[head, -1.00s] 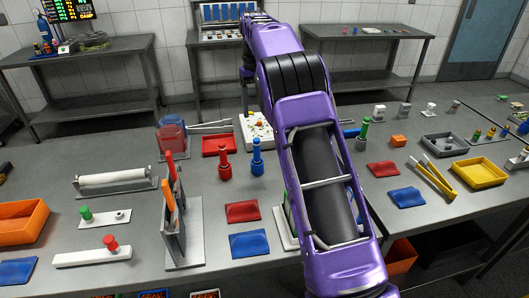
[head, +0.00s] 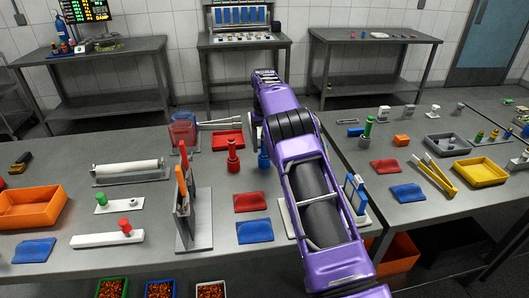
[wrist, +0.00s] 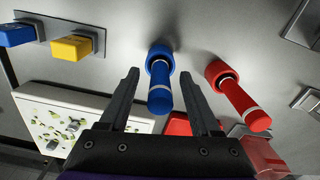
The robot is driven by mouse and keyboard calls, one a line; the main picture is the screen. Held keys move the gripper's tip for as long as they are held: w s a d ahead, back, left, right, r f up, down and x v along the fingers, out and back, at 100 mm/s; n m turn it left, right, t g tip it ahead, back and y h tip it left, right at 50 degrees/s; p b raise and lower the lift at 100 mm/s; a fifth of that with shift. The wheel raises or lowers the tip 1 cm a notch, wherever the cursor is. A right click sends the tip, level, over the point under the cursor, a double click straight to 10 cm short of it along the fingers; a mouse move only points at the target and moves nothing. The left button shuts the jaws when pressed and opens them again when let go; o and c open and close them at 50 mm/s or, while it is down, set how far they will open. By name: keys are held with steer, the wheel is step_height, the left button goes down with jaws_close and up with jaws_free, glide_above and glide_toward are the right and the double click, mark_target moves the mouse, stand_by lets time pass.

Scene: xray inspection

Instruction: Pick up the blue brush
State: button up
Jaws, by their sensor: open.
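The blue brush (head: 263,158) stands upright on the grey table in the head view, partly hidden behind my arm. In the wrist view the blue brush (wrist: 160,80) lies between the two dark fingers of my gripper (wrist: 160,74), with its handle pointing toward the palm. The fingers are apart and show gaps on both sides of the brush.
A red brush (head: 233,155) stands close beside the blue one; it also shows just right of my right finger in the wrist view (wrist: 238,95). A white speckled board (wrist: 85,120) lies to the left there. A red tray (head: 228,140) is behind the red brush.

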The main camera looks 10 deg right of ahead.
steer(key=shift+f, duration=0.75)
jaws_close()
